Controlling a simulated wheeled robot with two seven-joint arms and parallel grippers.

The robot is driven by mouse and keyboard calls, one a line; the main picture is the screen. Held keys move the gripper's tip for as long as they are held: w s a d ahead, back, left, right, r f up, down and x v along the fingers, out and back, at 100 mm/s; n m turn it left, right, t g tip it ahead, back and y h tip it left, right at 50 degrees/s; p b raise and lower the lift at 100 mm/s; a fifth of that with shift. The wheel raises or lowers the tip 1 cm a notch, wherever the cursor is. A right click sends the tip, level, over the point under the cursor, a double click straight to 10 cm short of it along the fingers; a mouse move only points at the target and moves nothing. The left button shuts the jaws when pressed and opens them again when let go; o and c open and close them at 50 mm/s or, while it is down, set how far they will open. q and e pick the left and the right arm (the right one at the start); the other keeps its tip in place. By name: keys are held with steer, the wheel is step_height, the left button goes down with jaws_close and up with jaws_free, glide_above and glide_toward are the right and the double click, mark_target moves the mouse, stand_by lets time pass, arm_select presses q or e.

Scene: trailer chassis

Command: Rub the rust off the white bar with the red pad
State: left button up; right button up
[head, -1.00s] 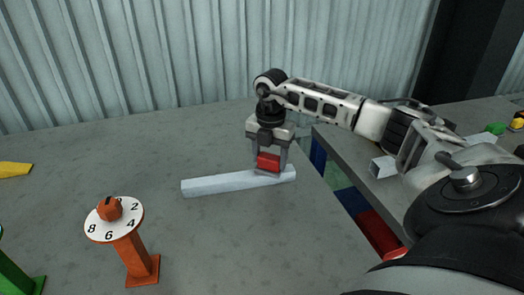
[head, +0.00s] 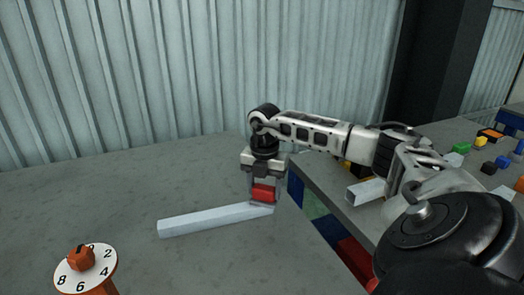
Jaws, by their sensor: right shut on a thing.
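The white bar (head: 212,219) lies on the grey table, slanting up to the right. No rust can be made out on it at this size. My right gripper (head: 263,200) points down over the bar's right end. It is shut on the red pad (head: 263,193), which sits between its fingers at the bar's right end; whether the pad touches the bar I cannot tell. My left gripper is not in view.
An orange stand with a numbered white dial (head: 86,268) is at the lower left. A second grey table (head: 340,185) at the right holds another pale bar (head: 366,191) and several coloured blocks. Coloured bins (head: 322,226) sit in the gap between. The left table is mostly clear.

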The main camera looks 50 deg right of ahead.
mark_target(252, 201)
steer(key=shift+w+a+r+p, duration=0.1)
steer(key=shift+w+a+p, duration=0.35)
steer(key=shift+a, duration=0.25)
steer(key=shift+w+a+r+p, duration=0.1)
steer(key=shift+w+a+p, duration=0.3)
steer(key=shift+a, duration=0.3)
steer(key=shift+w+a+f+p, duration=0.1)
steer(key=shift+w+a+p, duration=0.15)
steer(key=shift+w+a, duration=0.65)
steer(key=shift+w+a+f+p, duration=0.1)
steer(key=shift+w+a+p, duration=0.25)
steer(key=shift+a, duration=0.85)
steer(key=shift+w+a+p, duration=0.15)
steer(key=shift+w+a, duration=0.65)
steer(key=shift+a, duration=0.25)
step_height(252, 201, up, 6)
steer(key=p, duration=0.5)
steer(key=shift+d+r, duration=0.1)
steer(key=shift+r, duration=0.05)
steer(key=shift+r, duration=1.4)
